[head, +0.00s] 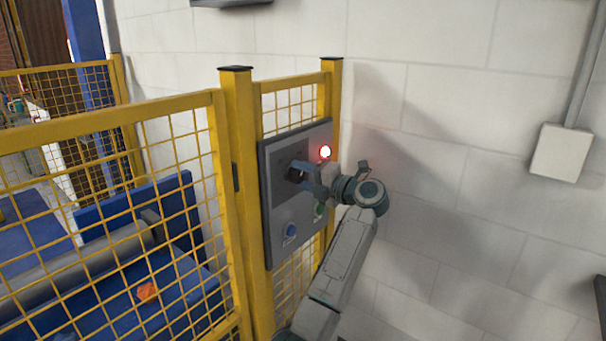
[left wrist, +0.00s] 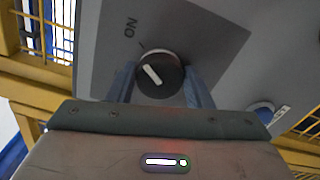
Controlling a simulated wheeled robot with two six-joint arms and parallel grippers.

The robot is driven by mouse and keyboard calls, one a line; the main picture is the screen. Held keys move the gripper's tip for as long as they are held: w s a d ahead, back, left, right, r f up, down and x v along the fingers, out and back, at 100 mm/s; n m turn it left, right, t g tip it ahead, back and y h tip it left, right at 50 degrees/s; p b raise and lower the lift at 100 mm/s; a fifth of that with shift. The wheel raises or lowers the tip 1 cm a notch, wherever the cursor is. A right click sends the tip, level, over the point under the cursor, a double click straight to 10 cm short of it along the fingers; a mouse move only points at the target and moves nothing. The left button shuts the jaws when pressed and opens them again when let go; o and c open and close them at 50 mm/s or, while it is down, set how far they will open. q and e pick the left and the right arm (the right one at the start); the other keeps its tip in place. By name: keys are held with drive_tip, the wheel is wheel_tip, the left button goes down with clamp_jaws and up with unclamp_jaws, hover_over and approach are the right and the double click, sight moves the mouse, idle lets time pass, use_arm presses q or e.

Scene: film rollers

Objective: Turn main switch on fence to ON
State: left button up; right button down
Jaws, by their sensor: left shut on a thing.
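The main switch is a round black knob (head: 293,175) with a white pointer mark, on a grey panel (head: 283,251) fixed to the yellow fence. In the left wrist view the knob (left wrist: 167,60) sits between the two fingers, near a printed "ON" (left wrist: 130,27) with a short tick line. The white pointer slants to the upper left, on the same side as the ON tick; I cannot tell whether they line up exactly. My left gripper (head: 299,174) is shut on the knob. In the left wrist view my left gripper (left wrist: 160,87) has one finger on each side of it.
A red lamp (head: 325,151) glows on the panel's upper right. A blue button (head: 290,230) sits below the knob; a green one (head: 319,210) is partly behind my gripper. Yellow mesh fence (head: 237,150) stands left, and a white block wall (head: 450,130) right.

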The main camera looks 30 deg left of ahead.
use_arm(q)
drive_tip(key=o, duration=1)
drive_tip(key=shift+d, duration=0.1)
drive_tip(key=shift+d+f, duration=0.1)
drive_tip(key=shift+d, duration=0.2)
drive_tip(key=d+b, duration=0.3)
drive_tip(key=d, duration=0.7)
drive_tip(key=shift+s, duration=0.4)
use_arm(e)
drive_tip(key=shift+w+a+f, duration=0.1)
drive_tip(key=shift+w+a, duration=0.05)
drive_tip(key=shift+w, duration=2.2)
